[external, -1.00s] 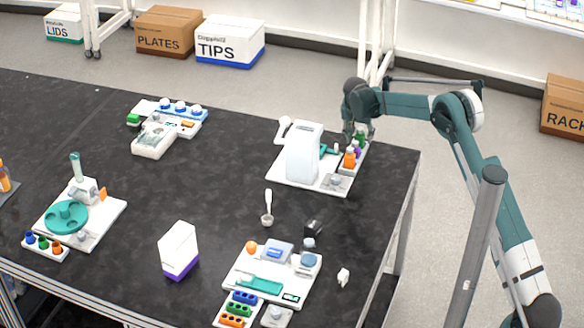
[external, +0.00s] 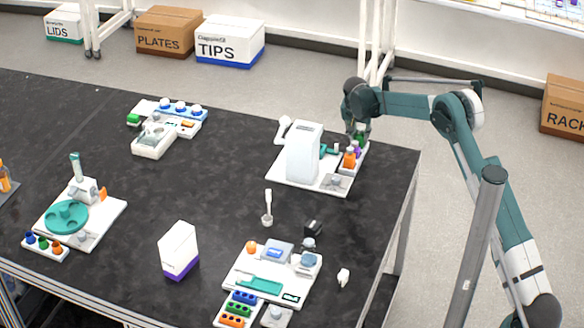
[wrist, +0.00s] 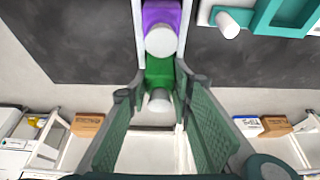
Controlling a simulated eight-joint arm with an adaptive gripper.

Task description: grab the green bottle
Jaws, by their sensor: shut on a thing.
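The green bottle (wrist: 158,72), with a white cap, lies between my fingers in the wrist view. My gripper (wrist: 160,90) is shut on it, one finger on each side. In the external view my gripper (external: 358,132) reaches down at the far end of the bottle row, and only a little of the green bottle (external: 361,139) shows there. The bottle's lower part is hidden.
The table's edge (external: 416,165) is close on the right.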

